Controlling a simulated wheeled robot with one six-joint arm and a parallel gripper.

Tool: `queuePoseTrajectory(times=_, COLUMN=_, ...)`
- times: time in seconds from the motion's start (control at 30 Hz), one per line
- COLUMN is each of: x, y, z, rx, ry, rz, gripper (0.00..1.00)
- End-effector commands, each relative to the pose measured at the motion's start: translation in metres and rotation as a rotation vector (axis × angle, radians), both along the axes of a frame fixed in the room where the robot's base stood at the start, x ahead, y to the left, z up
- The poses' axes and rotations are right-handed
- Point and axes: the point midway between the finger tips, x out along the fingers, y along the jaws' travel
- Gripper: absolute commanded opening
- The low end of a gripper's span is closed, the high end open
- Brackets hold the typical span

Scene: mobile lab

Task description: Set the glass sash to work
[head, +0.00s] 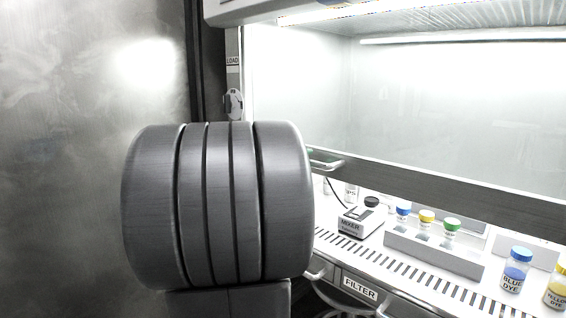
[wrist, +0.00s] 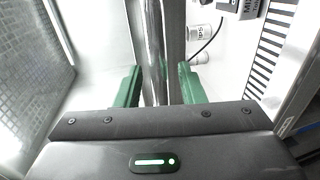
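The glass sash (head: 455,110) closes the upper front of the cabinet in the head view, with a dark rail (head: 470,192) along its lower edge. A pale bar handle (head: 326,164) sits at the rail's left end, partly hidden by my arm. In the wrist view a shiny metal bar, apparently this handle (wrist: 155,45), runs between the two green fingers of my gripper (wrist: 161,84). The fingers stand apart on either side of the bar, with pale gaps beside it; I see no clear grip. The head view shows little of my gripper behind my arm.
A LOAD label (head: 232,61) is on the left post. Inside stand a mixer (head: 357,223), a rack (head: 432,252) of capped vials and a blue dye bottle (head: 516,272). A FILTER drawer (head: 360,289) is below the slotted deck edge. A metal wall (head: 70,150) fills the left.

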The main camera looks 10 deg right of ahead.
Motion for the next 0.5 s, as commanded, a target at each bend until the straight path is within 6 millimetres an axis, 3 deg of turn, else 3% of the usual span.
queuePoseTrajectory(times=0.5, x=-0.057, y=0.075, z=0.02, rx=0.0, ry=0.0, rz=0.005, gripper=0.36)
